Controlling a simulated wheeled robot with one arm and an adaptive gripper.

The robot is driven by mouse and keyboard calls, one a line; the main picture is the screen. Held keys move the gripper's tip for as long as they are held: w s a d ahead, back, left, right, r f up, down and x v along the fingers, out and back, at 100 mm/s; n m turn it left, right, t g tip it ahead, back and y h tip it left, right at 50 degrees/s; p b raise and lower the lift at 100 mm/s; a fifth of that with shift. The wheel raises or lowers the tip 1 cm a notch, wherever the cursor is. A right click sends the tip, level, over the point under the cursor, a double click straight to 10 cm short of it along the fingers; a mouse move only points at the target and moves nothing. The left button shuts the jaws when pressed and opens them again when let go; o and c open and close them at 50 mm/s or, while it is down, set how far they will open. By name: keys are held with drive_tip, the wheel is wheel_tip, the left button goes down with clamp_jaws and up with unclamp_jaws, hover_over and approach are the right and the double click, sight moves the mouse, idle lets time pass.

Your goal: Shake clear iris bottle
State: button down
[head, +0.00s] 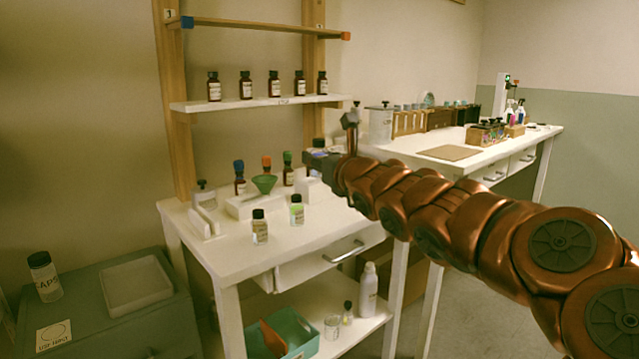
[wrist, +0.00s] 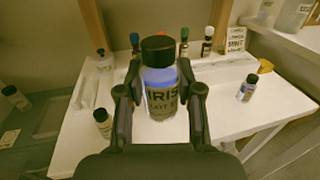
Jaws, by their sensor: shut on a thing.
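In the wrist view a bottle (wrist: 161,95) with a black cap and a label reading IRIS stands upright between the two dark fingers of my gripper (wrist: 160,82). Its body looks pale blue. Two other black-capped bottles stand on the table: a pale yellowish one (head: 260,228) and a greenish one (head: 297,211).
A green funnel (head: 264,184) and dropper bottles with coloured caps stand at the back of the white table (head: 240,252). A shelf (head: 250,103) above holds several brown bottles. A grey cabinet at left carries a white tray (head: 136,284) and a capped bottle (head: 45,277).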

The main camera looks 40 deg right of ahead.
sight(318, 178)
wheel_tip(318, 178, down, 4)
drive_tip(key=shift+f, duration=0.2)
wheel_tip(318, 178, up, 6)
drive_tip(key=shift+f, duration=0.55)
wheel_tip(318, 178, down, 5)
drive_tip(key=shift+f, duration=0.2)
idle(2.6)
wheel_tip(318, 178, up, 6)
drive_tip(key=shift+r, duration=0.1)
drive_tip(key=shift+f, duration=3.1)
idle(1.9)
